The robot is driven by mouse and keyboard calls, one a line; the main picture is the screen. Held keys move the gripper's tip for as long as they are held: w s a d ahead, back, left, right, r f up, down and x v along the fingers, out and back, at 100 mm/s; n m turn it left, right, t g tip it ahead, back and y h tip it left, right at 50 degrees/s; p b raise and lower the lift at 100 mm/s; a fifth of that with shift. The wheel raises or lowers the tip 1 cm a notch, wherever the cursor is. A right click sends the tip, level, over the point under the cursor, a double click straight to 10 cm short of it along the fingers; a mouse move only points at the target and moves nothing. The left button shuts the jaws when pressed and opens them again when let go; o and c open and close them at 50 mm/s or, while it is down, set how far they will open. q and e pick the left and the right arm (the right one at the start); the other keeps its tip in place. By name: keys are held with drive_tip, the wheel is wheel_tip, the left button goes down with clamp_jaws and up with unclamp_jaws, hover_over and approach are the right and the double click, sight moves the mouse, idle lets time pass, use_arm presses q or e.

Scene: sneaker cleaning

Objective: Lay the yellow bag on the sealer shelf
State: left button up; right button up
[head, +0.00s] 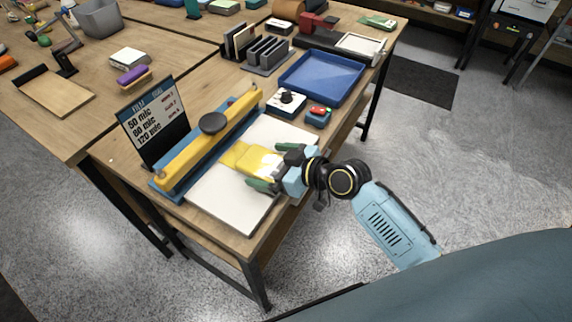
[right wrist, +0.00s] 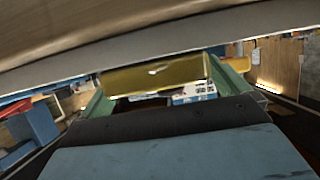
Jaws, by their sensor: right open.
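The yellow bag (head: 250,159) lies over the white sealer shelf (head: 232,200), close in front of the sealer's yellow arm (head: 190,160). My right gripper (head: 272,168) is open at the bag's near right end, with its green fingertips on either side of it. In the right wrist view the bag (right wrist: 155,75) shows between the two spread fingers (right wrist: 165,90). I cannot tell whether the fingers touch it. The sealer's blue base (head: 172,190) is partly hidden. My left gripper is not in view.
A film sign (head: 158,125) stands behind the sealer. A blue tray (head: 322,78), a white dial box (head: 286,102) and a blue box with a red button (head: 318,115) sit beyond the shelf. The table's front edge is close to my right arm.

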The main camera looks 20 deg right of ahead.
drive_tip(key=v, duration=1.3)
drive_tip(key=shift+p, duration=0.35)
drive_tip(key=shift+f, duration=0.1)
drive_tip(key=s+d+f+m+g+h, duration=0.1)
drive_tip(key=s+d+f+m+h, duration=0.15)
drive_tip(key=f, duration=0.75)
drive_tip(key=s+d+f+m+g+h, duration=0.15)
drive_tip(key=d+f, duration=0.25)
drive_tip(key=f, duration=0.5)
drive_tip(key=s+d+f+m+g+h, duration=0.1)
drive_tip(key=s+d+f+h, duration=0.15)
drive_tip(key=f, duration=0.75)
drive_tip(key=s+a+f+g+h, duration=0.1)
drive_tip(key=s+a+f+g, duration=0.1)
drive_tip(key=s+f, duration=0.7)
drive_tip(key=s+a+f+g, duration=0.3)
drive_tip(key=s+f, duration=0.6)
drive_tip(key=s, duration=0.8)
drive_tip(key=shift+s+f+g+h, duration=0.35)
drive_tip(key=shift+f+g, duration=0.05)
drive_tip(key=shift+g, duration=0.15)
